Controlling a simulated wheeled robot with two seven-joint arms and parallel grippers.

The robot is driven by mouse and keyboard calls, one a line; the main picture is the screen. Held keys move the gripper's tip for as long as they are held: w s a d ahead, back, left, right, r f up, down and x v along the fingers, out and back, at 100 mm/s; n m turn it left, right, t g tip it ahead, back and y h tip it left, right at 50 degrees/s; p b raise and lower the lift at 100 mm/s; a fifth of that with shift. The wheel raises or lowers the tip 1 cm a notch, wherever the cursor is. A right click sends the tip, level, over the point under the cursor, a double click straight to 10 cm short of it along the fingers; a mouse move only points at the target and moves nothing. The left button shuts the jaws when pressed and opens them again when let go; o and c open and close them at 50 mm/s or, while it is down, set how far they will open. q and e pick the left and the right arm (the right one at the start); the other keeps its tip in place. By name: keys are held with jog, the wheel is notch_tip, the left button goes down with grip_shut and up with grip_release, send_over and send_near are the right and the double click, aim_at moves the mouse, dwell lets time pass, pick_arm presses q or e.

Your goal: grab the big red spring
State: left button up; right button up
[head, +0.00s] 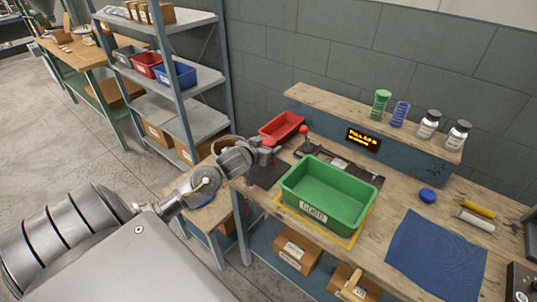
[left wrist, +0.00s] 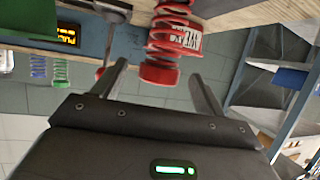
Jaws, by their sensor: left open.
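The big red spring (left wrist: 166,48) shows in the left wrist view, near the top centre, with a white label beside its coils. My left gripper (left wrist: 160,82) is open, with one finger on each side of the spring's near end in that view. I cannot tell whether either finger touches it. In the head view my left gripper (head: 268,152) is at the left end of the workbench, near a dark pad. My right gripper is in neither view.
A red tray (head: 280,128) stands behind my left gripper. A red-knobbed lever (head: 304,138) and green bin (head: 326,195) are to its right. The back ledge holds a green spring (head: 380,104), a blue spring (head: 400,113) and two jars. A blue mat (head: 435,258) lies at right.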

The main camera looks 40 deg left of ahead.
pick_arm(q)
jog(key=shift+x, duration=1.6)
jog(key=shift+d, duration=0.1)
jog(key=shift+s, duration=0.1)
jog(key=shift+c, duration=0.3)
jog(key=c, duration=1.2)
jog(key=shift+r, duration=0.1)
